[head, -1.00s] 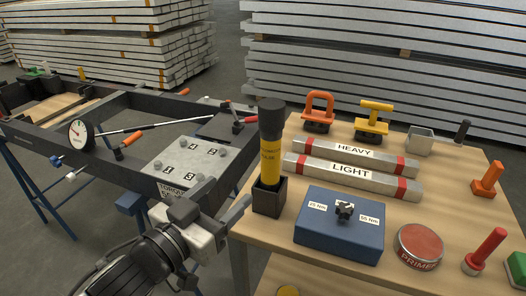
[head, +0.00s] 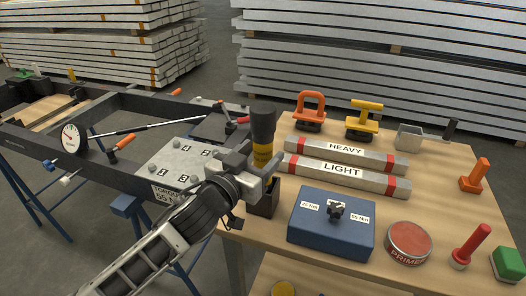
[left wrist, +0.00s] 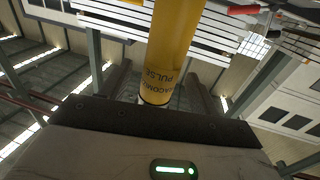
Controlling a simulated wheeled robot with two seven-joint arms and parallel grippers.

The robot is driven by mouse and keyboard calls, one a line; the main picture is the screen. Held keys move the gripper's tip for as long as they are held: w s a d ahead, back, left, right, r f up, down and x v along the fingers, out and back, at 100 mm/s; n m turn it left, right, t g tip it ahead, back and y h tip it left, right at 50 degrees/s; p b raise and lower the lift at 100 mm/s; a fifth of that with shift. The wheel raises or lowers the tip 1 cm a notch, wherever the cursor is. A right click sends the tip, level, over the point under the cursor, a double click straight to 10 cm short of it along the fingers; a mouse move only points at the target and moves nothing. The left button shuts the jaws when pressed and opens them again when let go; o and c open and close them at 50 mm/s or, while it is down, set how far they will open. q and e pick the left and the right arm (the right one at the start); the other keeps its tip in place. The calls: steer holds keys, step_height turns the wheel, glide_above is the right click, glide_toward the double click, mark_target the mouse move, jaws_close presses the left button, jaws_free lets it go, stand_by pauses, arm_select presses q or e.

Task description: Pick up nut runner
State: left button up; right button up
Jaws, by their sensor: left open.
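The nut runner (head: 263,127) has a black top and a yellow body. It stands upright in a black holder (head: 263,198) at the table's left edge. My left gripper (head: 267,172) is open at the lower yellow body, just above the holder, and hides part of it. In the left wrist view the yellow nut runner (left wrist: 172,45) with dark lettering stands between the two dark fingers of my left gripper (left wrist: 158,80), with a visible gap at the left finger. My right gripper is not in view.
A blue box (head: 331,225) with a small black knob sits right of the holder. Two bars labelled HEAVY (head: 345,148) and LIGHT (head: 342,171) lie behind it. A red PRIMER tin (head: 408,242) is farther right. A dark frame with a numbered plate (head: 170,158) is at left.

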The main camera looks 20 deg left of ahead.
arm_select(q)
steer(key=shift+x, duration=0.95)
steer(key=c, duration=1.2)
steer(key=shift+r, duration=0.2)
jaws_close()
